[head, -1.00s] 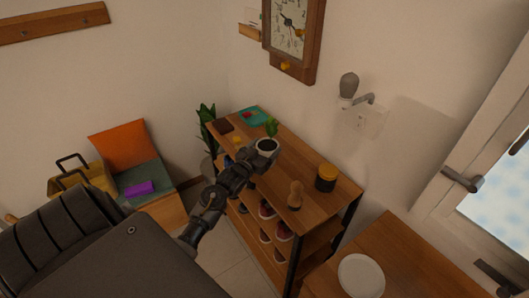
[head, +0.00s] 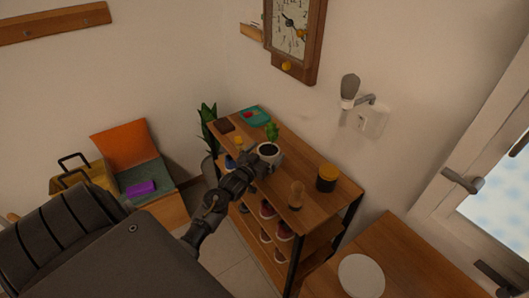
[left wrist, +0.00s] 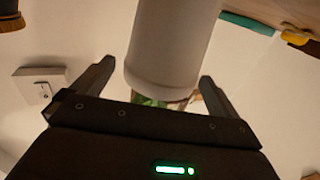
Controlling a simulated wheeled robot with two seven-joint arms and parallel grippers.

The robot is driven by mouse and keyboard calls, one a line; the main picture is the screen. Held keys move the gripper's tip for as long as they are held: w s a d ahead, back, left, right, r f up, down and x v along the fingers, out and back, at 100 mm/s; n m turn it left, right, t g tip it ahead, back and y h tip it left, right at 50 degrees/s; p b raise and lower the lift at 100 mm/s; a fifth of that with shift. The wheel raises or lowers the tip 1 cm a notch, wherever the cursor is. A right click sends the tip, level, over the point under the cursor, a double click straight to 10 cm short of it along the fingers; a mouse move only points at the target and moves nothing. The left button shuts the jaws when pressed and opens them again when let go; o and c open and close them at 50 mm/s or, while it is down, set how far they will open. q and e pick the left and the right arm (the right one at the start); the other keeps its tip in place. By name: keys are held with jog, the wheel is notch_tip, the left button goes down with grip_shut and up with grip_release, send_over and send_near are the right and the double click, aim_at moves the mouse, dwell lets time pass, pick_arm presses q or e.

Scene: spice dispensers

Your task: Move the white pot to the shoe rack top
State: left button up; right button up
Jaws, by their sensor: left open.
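The white pot (head: 277,160), with dark soil and a green plant, appears upright on the top of the wooden shoe rack (head: 285,143). My left gripper (head: 259,164) is at the pot's near left side in the head view. In the left wrist view the pot (left wrist: 170,50) is upside down in the picture, between the two spread fingers of my left gripper (left wrist: 157,72). Gaps show between fingers and pot. My right gripper is not in view.
A dark jar with a yellow lid (head: 327,178) and a wooden pepper mill (head: 296,195) stand right of the pot. A teal tray (head: 255,117) and a brown item (head: 224,126) lie at the rack's far end. A white plate (head: 361,275) is on the wooden table.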

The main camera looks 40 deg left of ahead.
pick_arm(q)
jog(key=shift+r, duration=0.2)
jog(key=s+d+b, duration=0.1)
jog(key=s, duration=1.1)
jog(key=shift+b, duration=0.35)
jog(key=shift+d, duration=0.1)
